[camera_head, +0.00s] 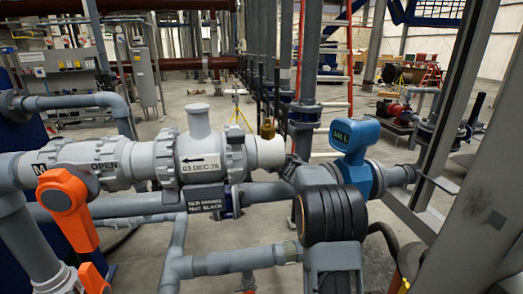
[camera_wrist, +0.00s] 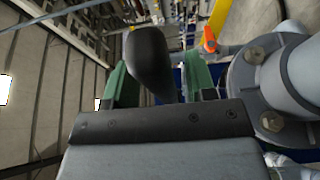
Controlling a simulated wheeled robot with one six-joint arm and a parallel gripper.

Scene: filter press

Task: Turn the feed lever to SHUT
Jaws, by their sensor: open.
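An orange lever (camera_head: 65,203) hangs down and slightly right from the grey valve pipe at the left of the head view. The word OPEN shows on the pipe collar (camera_head: 105,165) beside it. A small orange piece also shows far off in the wrist view (camera_wrist: 209,40). In the wrist view my gripper (camera_wrist: 157,78) has its two green fingers apart. A dark rounded bar (camera_wrist: 150,58) stands between them; I cannot tell whether they touch it or which part it belongs to. My fingers cannot be made out in the head view.
A grey valve body (camera_head: 200,155) with an arrow pointing left sits on the main pipe. A blue meter (camera_head: 354,140) with a display stands to its right. A grey flange (camera_wrist: 262,90) is close right of my gripper. Lower pipes (camera_head: 230,262) run below.

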